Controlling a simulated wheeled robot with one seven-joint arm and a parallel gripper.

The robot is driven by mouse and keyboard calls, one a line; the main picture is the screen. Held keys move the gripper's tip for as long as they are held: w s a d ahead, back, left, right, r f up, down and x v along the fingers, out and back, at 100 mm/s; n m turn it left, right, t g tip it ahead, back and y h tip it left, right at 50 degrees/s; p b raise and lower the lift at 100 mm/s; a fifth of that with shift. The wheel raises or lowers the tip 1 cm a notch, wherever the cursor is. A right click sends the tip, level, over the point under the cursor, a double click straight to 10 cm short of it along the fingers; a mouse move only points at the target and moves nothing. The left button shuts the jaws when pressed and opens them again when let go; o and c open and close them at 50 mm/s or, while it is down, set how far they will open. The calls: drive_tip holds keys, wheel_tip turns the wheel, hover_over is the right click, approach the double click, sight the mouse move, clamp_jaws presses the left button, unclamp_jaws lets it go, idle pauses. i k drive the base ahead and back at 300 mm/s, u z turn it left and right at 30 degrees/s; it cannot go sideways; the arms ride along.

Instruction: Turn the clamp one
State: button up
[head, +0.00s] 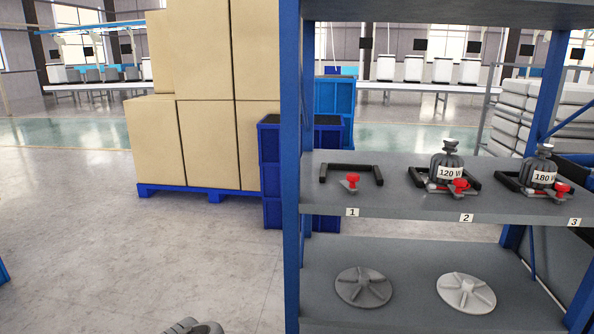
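Clamp one (352,181) is on the shelf's middle board, above the label "1" (352,212). It has a red knob on a small grey base, in front of a black U-shaped bracket (350,166). Nothing stands in that bracket. Clamp two (459,186), with a red knob, sits at a dark grey device (447,160) marked "120 W". Clamp three (561,188) sits at a similar device (544,166) marked "180 W". The exact knob angles are too small to tell.
The blue-and-grey shelf (291,150) has an upright at its left front. Two finned discs, one dark (363,287) and one light (466,292), lie on the lower board. Cardboard boxes (205,90) on a blue pallet (190,191) stand behind left.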

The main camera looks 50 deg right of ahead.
sight(351, 178)
drive_tip(key=u, duration=1.25)
drive_tip(key=k, duration=0.95)
drive_tip(key=z, duration=1.45)
drive_tip(key=i, duration=0.5)
drive_tip(key=u, duration=0.1)
